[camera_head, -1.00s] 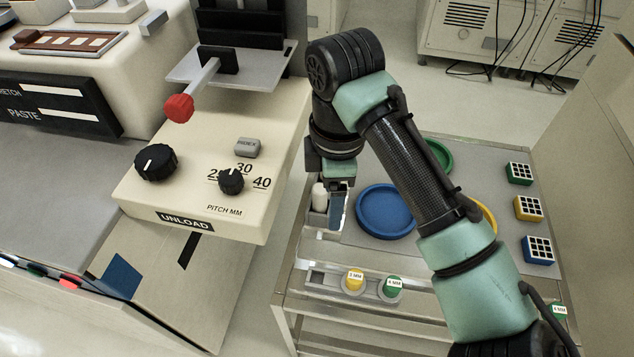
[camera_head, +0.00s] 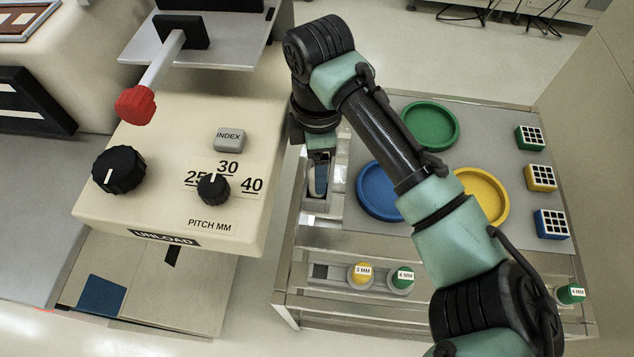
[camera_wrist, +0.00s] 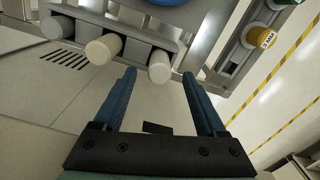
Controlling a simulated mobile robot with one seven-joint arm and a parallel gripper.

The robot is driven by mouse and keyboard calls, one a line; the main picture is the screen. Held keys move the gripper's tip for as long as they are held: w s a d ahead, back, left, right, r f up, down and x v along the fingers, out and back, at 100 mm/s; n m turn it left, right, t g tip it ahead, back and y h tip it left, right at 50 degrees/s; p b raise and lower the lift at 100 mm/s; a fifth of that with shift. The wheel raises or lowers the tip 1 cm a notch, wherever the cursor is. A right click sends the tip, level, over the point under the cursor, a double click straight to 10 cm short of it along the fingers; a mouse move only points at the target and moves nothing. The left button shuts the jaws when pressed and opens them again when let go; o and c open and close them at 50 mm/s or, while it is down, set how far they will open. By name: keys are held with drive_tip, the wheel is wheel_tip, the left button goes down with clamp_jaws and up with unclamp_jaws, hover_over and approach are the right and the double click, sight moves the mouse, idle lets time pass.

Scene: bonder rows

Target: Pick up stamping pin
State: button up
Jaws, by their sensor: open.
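My gripper (camera_head: 318,178) points down beside the left edge of the grey cart. In the wrist view its two blue fingers (camera_wrist: 159,78) are open with nothing held. Several pale round-ended cylinders sit in a grey holder; the right one (camera_wrist: 160,66) appears ahead of the gap between the fingertips, a middle one (camera_wrist: 103,49) lies to its left. Two labelled pins, a yellow 3 MM pin (camera_head: 361,272) and a green 4 MM pin (camera_head: 403,277), stand in the cart's front rail. I cannot tell which of these is the stamping pin.
The cream machine panel (camera_head: 130,205) with knobs and a red-ended lever (camera_head: 136,105) is left of the gripper. Blue (camera_head: 376,205), green (camera_head: 452,123) and yellow (camera_head: 495,192) dishes and several gridded blocks (camera_head: 541,178) lie on the cart. Another green pin (camera_head: 571,294) is at right.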

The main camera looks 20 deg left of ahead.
wheel_tip(320, 180, down, 5)
drive_tip(key=shift+f+b, duration=0.2)
drive_tip(key=shift+b, duration=0.45)
clamp_jaws()
